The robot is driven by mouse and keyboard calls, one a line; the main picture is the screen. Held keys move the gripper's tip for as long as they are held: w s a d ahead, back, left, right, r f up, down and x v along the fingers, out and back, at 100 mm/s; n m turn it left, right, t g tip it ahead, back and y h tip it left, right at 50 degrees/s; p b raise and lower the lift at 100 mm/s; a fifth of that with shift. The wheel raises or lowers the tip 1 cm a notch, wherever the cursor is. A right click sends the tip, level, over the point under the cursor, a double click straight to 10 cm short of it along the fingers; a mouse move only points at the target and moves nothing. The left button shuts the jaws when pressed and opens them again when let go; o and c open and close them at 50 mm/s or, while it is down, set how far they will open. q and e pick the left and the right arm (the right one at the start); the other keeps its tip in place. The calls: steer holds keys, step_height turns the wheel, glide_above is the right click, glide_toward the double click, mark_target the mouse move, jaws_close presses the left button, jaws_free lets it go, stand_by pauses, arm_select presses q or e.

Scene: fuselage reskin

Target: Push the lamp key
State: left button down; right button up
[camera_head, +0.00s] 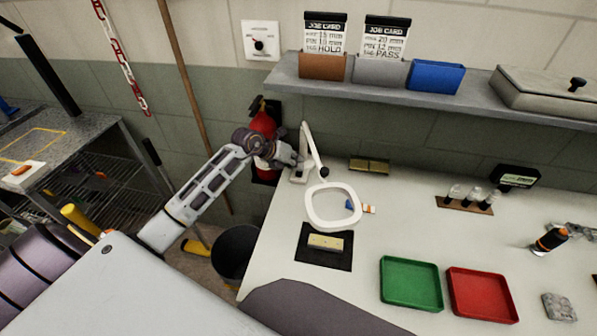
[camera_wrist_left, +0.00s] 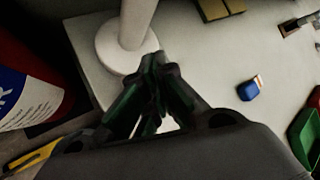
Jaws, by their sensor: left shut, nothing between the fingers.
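The white lamp (camera_head: 332,207) stands at the left back of the workbench, with a ring-shaped head on a jointed arm. Its round base (camera_wrist_left: 112,60) and post show close up in the left wrist view. I cannot make out the lamp key; the gripper may hide it. My left gripper (camera_head: 297,162) is beside the lamp's base in the head view. In the wrist view its fingertips (camera_wrist_left: 155,62) are shut together, empty, and overlap the base's near right edge; I cannot tell whether they touch it. My right gripper is not in view.
A red fire extinguisher (camera_head: 263,127) hangs on the wall close behind my left wrist. A blue object (camera_wrist_left: 248,90) lies right of the lamp base. Green (camera_head: 410,284) and red (camera_head: 482,296) trays are further right. A shelf (camera_head: 400,92) runs above the bench.

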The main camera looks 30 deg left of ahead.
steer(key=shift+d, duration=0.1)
arm_select(q)
steer(key=shift+r, duration=0.25)
steer(key=shift+r+p, duration=0.5)
steer(key=shift+p, duration=0.05)
steer(key=shift+r+p, duration=0.45)
steer(key=shift+r, duration=0.1)
steer(key=shift+r+p, duration=0.75)
steer(key=shift+r, duration=0.2)
steer(key=shift+r+p, duration=0.6)
steer(key=shift+r, duration=0.25)
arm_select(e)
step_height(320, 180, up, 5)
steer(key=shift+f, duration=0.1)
